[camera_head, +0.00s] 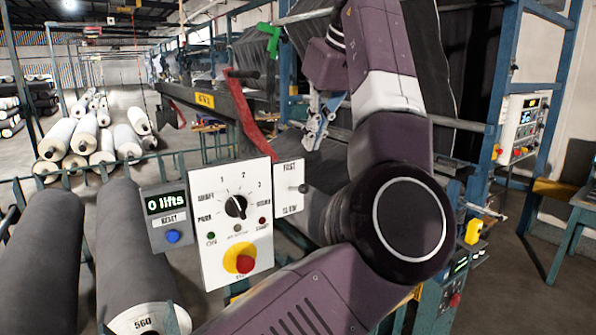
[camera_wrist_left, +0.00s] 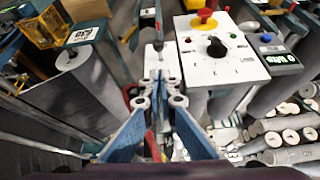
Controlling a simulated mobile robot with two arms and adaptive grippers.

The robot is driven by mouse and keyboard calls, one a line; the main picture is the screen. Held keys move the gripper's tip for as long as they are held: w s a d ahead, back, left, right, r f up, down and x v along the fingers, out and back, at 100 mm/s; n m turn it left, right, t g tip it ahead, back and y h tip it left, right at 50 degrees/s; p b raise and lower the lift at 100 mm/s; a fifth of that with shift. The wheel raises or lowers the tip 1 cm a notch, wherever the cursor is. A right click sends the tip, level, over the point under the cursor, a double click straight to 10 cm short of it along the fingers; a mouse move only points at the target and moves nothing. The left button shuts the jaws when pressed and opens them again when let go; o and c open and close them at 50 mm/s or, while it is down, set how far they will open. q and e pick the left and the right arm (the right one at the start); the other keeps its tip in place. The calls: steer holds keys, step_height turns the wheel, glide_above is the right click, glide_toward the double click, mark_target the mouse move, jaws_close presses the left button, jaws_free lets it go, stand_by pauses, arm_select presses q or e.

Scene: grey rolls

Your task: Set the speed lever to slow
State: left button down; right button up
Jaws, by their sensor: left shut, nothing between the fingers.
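The white speed plate (camera_head: 288,172), marked FAST at the top and SLOW at the bottom, is fixed to the right side of the control panel (camera_head: 212,215). The small speed lever (camera_head: 304,188) sticks out at about mid-height between the two words. My left gripper (camera_head: 314,138) is shut and empty, above and slightly right of the plate, with a visible gap to the lever. In the left wrist view, the shut fingertips (camera_wrist_left: 160,82) overlap the near end of the white plate (camera_wrist_left: 163,61); whether they touch it cannot be told. My right gripper is out of view.
The panel carries a black dial (camera_head: 236,206) and a red stop button (camera_head: 244,263) on yellow. A lift counter (camera_head: 167,219) is beside it. A red lever arm (camera_head: 252,118) stands behind the panel. Large grey rolls (camera_head: 140,245) lie at left.

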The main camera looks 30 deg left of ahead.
mark_target(297, 188)
arm_select(q)
steer(key=p+x, duration=0.1)
steer(key=x, duration=0.9)
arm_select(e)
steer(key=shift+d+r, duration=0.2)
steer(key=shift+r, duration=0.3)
arm_select(q)
steer(key=shift+d, duration=0.1)
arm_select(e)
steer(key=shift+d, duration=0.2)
